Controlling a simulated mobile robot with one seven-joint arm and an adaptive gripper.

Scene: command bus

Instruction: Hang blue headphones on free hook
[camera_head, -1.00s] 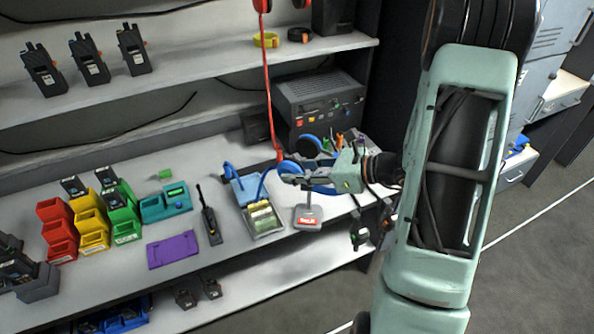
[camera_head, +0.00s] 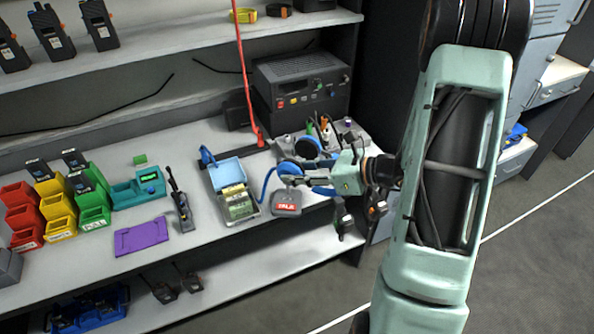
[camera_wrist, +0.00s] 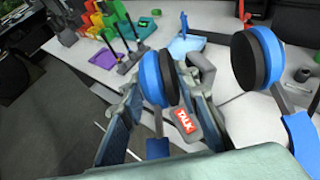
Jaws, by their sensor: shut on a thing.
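The blue headphones (camera_head: 307,147) have black ear pads and a blue band. My gripper (camera_head: 301,180) is shut on them just above the front part of the workbench. In the wrist view, one ear cup (camera_wrist: 160,78) sits between the gripper's fingers (camera_wrist: 157,90), and the other ear cup (camera_wrist: 258,58) is to the right. The band runs down out of the wrist view, so its full shape is hidden. No free hook can be made out in these frames.
A grey desk microphone with a red TALK label (camera_head: 287,203) stands right below my gripper. A blue-lidded open box (camera_head: 228,173) is to its left. A dark radio unit (camera_head: 303,85) stands behind. Handheld radios (camera_head: 342,218) hang by the bench's front edge. The floor at right is clear.

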